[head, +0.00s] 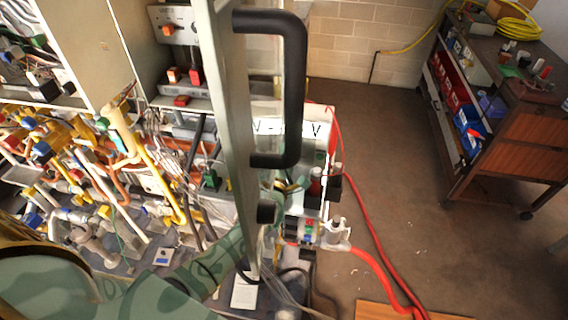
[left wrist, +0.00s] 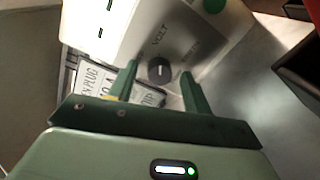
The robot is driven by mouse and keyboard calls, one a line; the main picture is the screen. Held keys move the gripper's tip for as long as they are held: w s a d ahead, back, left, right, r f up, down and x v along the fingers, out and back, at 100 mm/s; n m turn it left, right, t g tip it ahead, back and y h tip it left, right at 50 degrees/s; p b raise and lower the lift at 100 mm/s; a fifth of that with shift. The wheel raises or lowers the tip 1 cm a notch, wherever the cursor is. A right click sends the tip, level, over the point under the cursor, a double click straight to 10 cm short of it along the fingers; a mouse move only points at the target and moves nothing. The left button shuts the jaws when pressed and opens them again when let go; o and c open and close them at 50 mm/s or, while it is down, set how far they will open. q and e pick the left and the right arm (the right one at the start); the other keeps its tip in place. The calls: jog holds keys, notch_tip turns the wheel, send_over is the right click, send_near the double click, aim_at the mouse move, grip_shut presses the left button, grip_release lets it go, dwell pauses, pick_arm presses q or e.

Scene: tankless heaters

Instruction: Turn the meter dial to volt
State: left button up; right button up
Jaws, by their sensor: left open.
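The meter is a pale box (left wrist: 112,22) with a grey front panel in the left wrist view. Its round dark dial (left wrist: 160,66) has a small light mark on it. The word VOLT is printed above the dial, and a fainter label is to its right. My left gripper (left wrist: 160,80) is open, with its two green fingertips on either side of the dial. I cannot tell whether they touch it. In the head view the meter's white top (head: 308,128) shows, partly hidden by a door edge and its black handle. The dial is hidden there. My right gripper is not in view.
The open door (head: 232,130) with a black handle (head: 295,90) stands close to my left arm. Pipes and valves (head: 130,170) crowd the left. Red hoses (head: 378,268) run over the floor. A wooden cart (head: 520,130) stands at the right, with clear floor before it.

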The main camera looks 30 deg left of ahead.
pick_arm(q)
jog(key=p+v, duration=0.1)
jog(key=v, duration=1.5)
jog(key=shift+s, duration=0.1)
jog(key=s+d+f+m+g+h+b, duration=0.1)
jog(key=s+d+f+m+g+h, duration=0.2)
jog(key=f+m, duration=0.55)
jog(key=s+f+m+g+h+b, duration=0.15)
jog(key=s+f+m, duration=0.4)
jog(key=f, duration=0.55)
jog(key=s+d+f+m+g+h+b, duration=0.2)
jog(key=s+f+m+g, duration=0.15)
jog(key=f+m, duration=0.45)
jog(key=s+a+f+m+g+y+b, duration=0.1)
jog(key=s+a+f+m+g+b, duration=0.2)
jog(key=s+f, duration=0.9)
jog(key=s+a+f+m+g+y+b, duration=0.1)
jog(key=s+a+f+m+g+b, duration=0.2)
jog(key=s+f, duration=0.9)
jog(key=shift+s+a+g+b, duration=0.75)
jog(key=shift+s+g+b, duration=0.35)
jog(key=shift+b, duration=0.15)
